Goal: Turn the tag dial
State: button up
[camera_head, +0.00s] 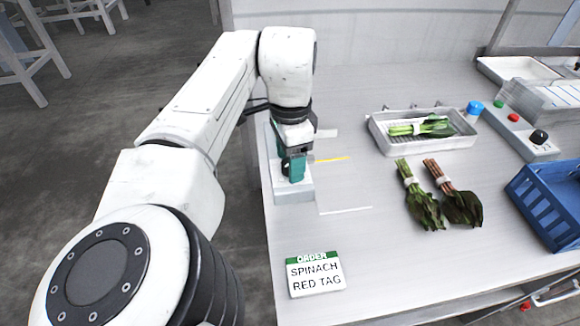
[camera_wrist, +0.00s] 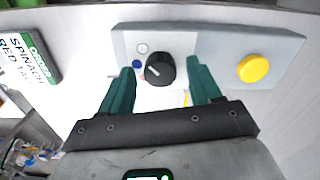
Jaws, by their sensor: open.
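The tag dial (camera_wrist: 160,69) is a round black knob on the white plate of a grey box (camera_wrist: 215,45). Its short light pointer mark seems to face left, toward a blue dot (camera_wrist: 137,64); a white dot (camera_wrist: 142,48) sits just above that. My gripper (camera_wrist: 161,72) is open, its teal fingers on either side of the knob with gaps between. In the head view my gripper (camera_head: 292,165) is low over the box (camera_head: 294,192) and hides most of its top. The order card (camera_head: 316,275) reads "SPINACH RED TAG".
A yellow button (camera_wrist: 253,69) is on the same box. On the table are a metal tray (camera_head: 376,135) with greens, two leafy bunches (camera_head: 422,200) (camera_head: 455,195), a blue crate (camera_head: 545,205) and a panel with coloured buttons (camera_head: 520,130). The table's front middle is clear.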

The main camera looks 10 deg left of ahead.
jog(key=shift+f, duration=0.3)
jog(key=c, duration=1)
